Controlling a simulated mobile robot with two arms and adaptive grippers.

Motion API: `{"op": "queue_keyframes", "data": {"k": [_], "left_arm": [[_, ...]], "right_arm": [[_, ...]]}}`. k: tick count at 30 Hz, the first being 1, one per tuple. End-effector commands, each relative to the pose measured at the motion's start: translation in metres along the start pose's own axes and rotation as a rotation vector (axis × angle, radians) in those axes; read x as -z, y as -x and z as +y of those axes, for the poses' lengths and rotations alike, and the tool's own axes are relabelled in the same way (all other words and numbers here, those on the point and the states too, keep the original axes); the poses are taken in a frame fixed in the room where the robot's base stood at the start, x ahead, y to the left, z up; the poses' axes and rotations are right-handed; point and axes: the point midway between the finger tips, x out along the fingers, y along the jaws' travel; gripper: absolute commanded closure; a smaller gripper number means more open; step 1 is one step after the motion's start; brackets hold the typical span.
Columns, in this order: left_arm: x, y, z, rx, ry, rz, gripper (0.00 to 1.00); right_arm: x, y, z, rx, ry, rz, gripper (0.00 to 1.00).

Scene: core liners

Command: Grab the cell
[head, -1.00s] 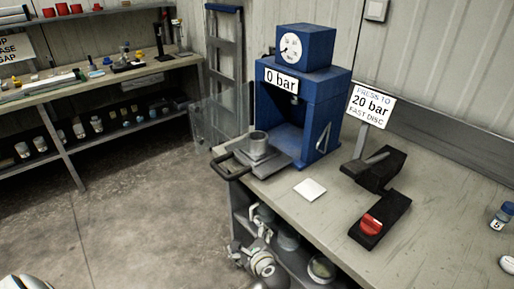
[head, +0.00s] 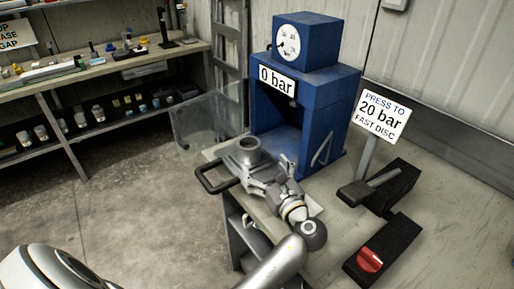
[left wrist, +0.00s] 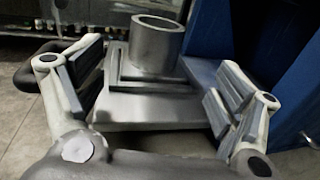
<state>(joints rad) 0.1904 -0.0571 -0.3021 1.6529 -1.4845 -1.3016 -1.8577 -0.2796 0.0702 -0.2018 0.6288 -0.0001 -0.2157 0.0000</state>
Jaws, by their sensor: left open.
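The cell, a grey metal cylinder with an open top (head: 248,150), stands upright on a flat sliding plate (head: 226,163) in front of the blue press (head: 318,105). In the left wrist view the cell (left wrist: 156,47) stands on its stepped metal base (left wrist: 140,108). My left gripper (head: 264,172) is open and empty, just in front of the cell at the bench edge. In the left wrist view my gripper's two fingers (left wrist: 155,82) are spread wide, with the cell beyond and between them, not touching it. My right gripper is not seen.
The plate has a dark loop handle (head: 212,182) at its left. The press reads "0 bar". A sign (head: 382,115) says press to 20 bar. Shelves (head: 110,75) stand behind left.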

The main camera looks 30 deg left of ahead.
Motion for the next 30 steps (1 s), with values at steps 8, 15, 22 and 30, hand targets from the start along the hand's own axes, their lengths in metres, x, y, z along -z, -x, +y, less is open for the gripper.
{"op": "queue_keyframes", "data": {"k": [8, 15, 22, 30], "left_arm": [[-0.004, -0.036, 0.000, -0.003, -0.008, -0.007, 0.12], [-0.005, -0.063, 0.001, -0.003, -0.007, -0.005, 0.12], [-0.009, -0.097, 0.003, -0.002, -0.008, -0.005, 0.12], [-0.007, -0.107, 0.002, 0.000, -0.005, -0.003, 0.12]], "right_arm": [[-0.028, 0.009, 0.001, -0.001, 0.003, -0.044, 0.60], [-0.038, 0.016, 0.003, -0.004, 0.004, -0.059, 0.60], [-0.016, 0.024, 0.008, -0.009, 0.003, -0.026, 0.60], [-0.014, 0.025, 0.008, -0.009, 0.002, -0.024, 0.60]]}}
